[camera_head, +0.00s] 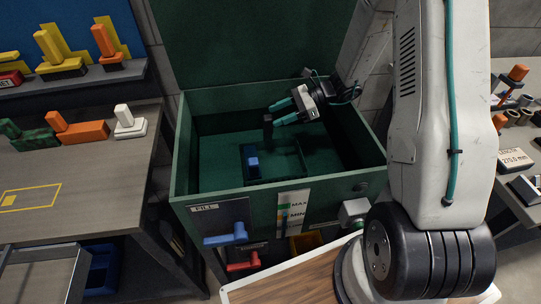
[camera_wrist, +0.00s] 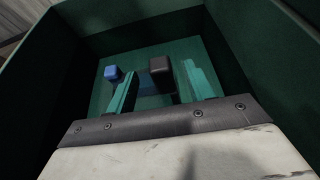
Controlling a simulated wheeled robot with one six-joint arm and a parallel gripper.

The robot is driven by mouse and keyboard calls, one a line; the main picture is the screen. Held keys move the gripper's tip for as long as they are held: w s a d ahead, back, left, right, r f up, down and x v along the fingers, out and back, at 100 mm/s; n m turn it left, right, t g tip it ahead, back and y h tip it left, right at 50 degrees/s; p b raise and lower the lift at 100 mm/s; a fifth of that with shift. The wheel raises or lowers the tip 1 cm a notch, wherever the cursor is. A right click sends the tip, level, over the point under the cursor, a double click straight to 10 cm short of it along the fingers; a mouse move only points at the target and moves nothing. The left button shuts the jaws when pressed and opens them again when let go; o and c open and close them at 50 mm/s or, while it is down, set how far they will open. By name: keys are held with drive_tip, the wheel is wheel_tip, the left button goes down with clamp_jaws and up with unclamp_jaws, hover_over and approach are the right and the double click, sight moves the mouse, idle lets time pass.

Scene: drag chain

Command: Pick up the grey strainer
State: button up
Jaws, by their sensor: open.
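The strainer looks like a dark grey upright handle (camera_head: 267,128) inside the deep green tank (camera_head: 330,188). In the wrist view the blocky top of its handle (camera_wrist: 161,67) shows between my two fingers. Its lower part is dark and I cannot make it out clearly. My gripper (camera_head: 276,112) is inside the tank's upper space, with its teal fingers pointing left toward the handle. The gripper also shows in the wrist view (camera_wrist: 158,88), with its fingers spread apart on either side of the handle. I cannot tell whether either finger touches it.
A blue handle (camera_head: 253,163) stands close by in the tank, left of my fingers in the wrist view (camera_wrist: 113,73). The tank walls surround the gripper, and a raised green lid (camera_head: 250,40) stands behind. A workbench (camera_head: 90,180) is left; a wood-topped table (camera_head: 290,285) is in front.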

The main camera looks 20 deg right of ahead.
drive_tip(key=x, duration=0.6)
drive_tip(key=shift+d+f, duration=0.1)
drive_tip(key=shift+f, duration=0.05)
clamp_jaws()
